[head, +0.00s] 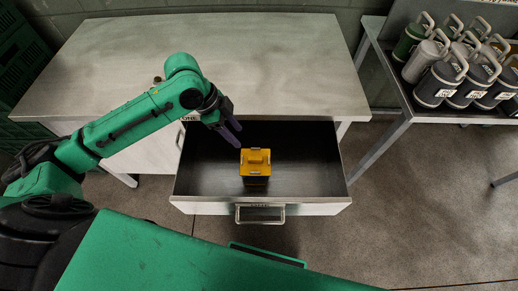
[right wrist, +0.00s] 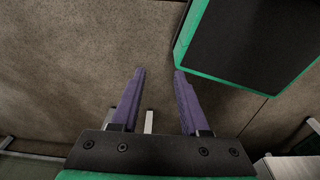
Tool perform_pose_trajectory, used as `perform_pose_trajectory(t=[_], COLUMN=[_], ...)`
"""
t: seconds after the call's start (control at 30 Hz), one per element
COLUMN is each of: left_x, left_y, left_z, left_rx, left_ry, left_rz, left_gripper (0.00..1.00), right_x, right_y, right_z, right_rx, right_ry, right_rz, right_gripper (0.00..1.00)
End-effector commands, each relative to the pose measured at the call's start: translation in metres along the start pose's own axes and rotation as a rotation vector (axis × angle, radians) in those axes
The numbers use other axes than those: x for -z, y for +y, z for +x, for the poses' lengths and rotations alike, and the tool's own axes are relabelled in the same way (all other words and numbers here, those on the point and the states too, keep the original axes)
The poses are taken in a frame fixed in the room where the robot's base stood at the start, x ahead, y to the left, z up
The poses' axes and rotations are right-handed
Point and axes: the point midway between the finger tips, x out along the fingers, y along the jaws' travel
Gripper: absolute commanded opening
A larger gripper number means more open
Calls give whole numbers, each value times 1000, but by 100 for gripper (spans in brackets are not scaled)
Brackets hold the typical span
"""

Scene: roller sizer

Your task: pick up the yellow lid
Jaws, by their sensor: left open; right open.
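The yellow lid (head: 256,156) sits on top of a small dark box (head: 256,180) inside the open drawer (head: 306,184). It is square with a raised grip in its middle. My left gripper (head: 235,133) reaches over the drawer from the left, with its purple fingers just up and left of the lid. It is open and appears apart from the lid. My right gripper (right wrist: 159,72) shows in the right wrist view, open and empty, with bare floor beyond its fingers. The head view does not show the right gripper.
The drawer is pulled out of a metal-topped table (head: 230,60), its handle (head: 260,214) at the front. A rack (head: 400,92) at the right holds several dark canisters (head: 440,82) with handles. Green crates (head: 22,60) stand at the far left. Floor right of the drawer is clear.

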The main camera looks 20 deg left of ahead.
Motion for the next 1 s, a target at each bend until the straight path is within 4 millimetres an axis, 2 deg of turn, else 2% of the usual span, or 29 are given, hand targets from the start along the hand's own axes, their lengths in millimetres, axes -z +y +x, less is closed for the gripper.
perform_pose_trajectory(t=[0.2,0.3,0.47,0.6,0.7,0.87,0.9,0.97,1.0], left_x=[2,1,1,-1,-1,-2,-2,-2,-2], left_y=[2,1,0,-1,-1,-1,-1,-1,-2], left_z=[57,74,96,124,133,133,133,133,133], left_rx=[-6,-3,-4,-3,-1,0,0,0,0], left_ry=[3,2,1,1,0,0,0,0,0], left_rz=[-1,-1,-1,-1,1,2,2,2,2], left_gripper=[55,55,55,55,55,55,47,24,9], right_x=[-26,-33,-25,-14,-13,-14,-15,-16,-16], right_y=[-4,-5,-4,-2,-1,-1,0,0,0], right_z=[-5,-6,-10,-13,-13,-12,-12,-12,-12], right_rx=[6,7,5,3,2,1,1,1,1], right_ry=[-41,-52,-41,-23,-22,-24,-24,-25,-26], right_rz=[2,2,2,2,2,1,1,1,1], right_gripper=[45,45,45,45,45,45,45,45,45])
